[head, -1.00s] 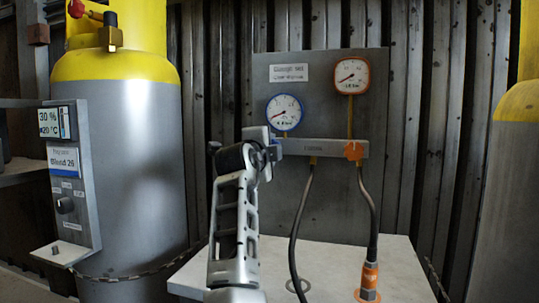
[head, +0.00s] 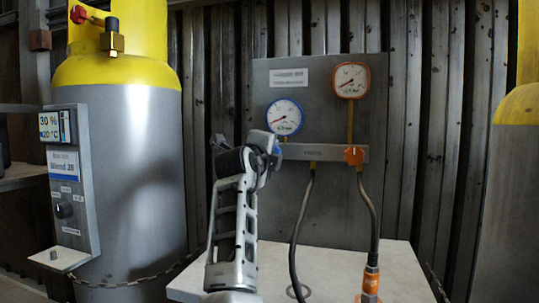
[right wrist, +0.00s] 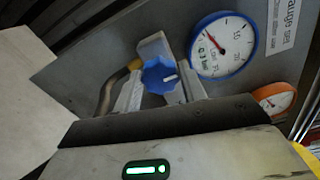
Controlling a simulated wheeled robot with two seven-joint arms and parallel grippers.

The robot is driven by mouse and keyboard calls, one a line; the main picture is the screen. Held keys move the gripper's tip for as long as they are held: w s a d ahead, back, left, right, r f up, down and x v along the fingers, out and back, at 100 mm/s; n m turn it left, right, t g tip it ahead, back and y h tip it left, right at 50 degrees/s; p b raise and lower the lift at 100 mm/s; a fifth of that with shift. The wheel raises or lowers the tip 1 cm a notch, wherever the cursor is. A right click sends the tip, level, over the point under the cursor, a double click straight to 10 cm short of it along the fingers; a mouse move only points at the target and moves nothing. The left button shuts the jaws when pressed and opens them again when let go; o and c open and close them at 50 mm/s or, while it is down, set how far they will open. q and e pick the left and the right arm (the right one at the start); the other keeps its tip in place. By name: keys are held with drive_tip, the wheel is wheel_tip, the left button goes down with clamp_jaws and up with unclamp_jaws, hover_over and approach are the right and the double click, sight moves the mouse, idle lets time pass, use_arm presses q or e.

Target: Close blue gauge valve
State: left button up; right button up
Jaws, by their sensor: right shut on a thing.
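The blue valve knob (right wrist: 160,75), with a white mark on it, sits between the two fingers of my right gripper (right wrist: 158,90) in the right wrist view. The fingers are shut on it. The blue-rimmed gauge (head: 285,117) is just above the knob on the grey panel and also shows in the right wrist view (right wrist: 224,46). In the head view my right gripper (head: 270,143) is at the left end of the manifold bar (head: 330,152), and my own arm hides most of the knob. My left gripper is not in view.
An orange valve knob (head: 354,155) and an orange-rimmed gauge (head: 352,80) are to the right on the panel. A grey and yellow cylinder (head: 135,170) stands at the left.

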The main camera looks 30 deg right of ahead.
drive_tip(key=o, duration=1)
drive_tip(key=shift+c, duration=0.2)
use_arm(q)
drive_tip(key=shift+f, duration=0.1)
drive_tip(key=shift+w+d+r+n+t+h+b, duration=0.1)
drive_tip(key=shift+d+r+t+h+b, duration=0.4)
drive_tip(key=shift+b, duration=0.55)
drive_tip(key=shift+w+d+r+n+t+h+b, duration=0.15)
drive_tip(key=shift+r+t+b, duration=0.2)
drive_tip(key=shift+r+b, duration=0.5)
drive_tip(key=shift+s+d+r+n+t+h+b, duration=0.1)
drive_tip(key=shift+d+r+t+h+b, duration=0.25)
drive_tip(key=shift+b, duration=0.9)
use_arm(e)
drive_tip(key=v, duration=1.6)
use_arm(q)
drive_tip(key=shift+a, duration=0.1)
